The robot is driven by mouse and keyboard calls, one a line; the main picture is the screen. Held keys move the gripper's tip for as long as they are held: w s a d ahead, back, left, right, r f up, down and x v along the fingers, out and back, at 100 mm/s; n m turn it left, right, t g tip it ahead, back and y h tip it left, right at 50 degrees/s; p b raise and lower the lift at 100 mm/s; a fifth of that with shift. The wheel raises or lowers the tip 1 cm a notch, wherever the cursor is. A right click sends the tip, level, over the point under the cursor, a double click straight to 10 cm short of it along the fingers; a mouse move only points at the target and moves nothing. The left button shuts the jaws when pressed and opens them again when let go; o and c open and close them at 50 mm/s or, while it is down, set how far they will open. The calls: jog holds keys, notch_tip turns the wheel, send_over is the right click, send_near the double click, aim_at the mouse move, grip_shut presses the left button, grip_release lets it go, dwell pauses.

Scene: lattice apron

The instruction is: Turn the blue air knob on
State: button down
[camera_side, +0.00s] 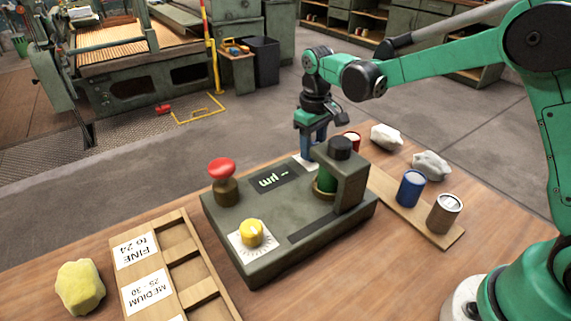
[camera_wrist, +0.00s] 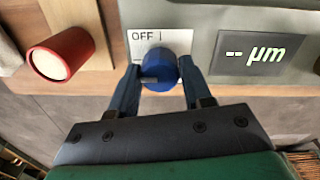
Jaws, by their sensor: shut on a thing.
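The blue air knob (camera_wrist: 159,64) sits on a white plate (camera_wrist: 142,40) marked "OFF" and a short line, on the grey gauge box (camera_side: 290,240). My gripper (camera_wrist: 159,80) has one finger on each side of the knob and is shut on it. In the side view my gripper (camera_side: 311,145) comes down at the far edge of the box and hides the knob; a corner of the white plate shows there. The knob's pointer mark cannot be made out. The box's display (camera_side: 274,178) shows dashes and "µm" in green, also seen in the wrist view (camera_wrist: 262,52).
A post with a black top (camera_side: 340,148) stands on the box close to my gripper. A red mushroom button (camera_side: 222,169) and yellow knob (camera_side: 251,232) are on the box. Cups, including a red one (camera_wrist: 62,54), stand on a wooden strip. A labelled sorting tray (camera_side: 160,270) lies left.

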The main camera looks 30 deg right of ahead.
jog(key=shift+c, duration=1.9)
grip_release()
jog(key=shift+a+r, duration=0.1)
jog(key=shift+r, duration=2.7)
jog(key=shift+f, duration=0.1)
notch_tip(320, 180, down, 6)
jog(key=shift+r, duration=0.2)
jog(key=shift+r+m, duration=0.1)
jog(key=shift+m, duration=0.9)
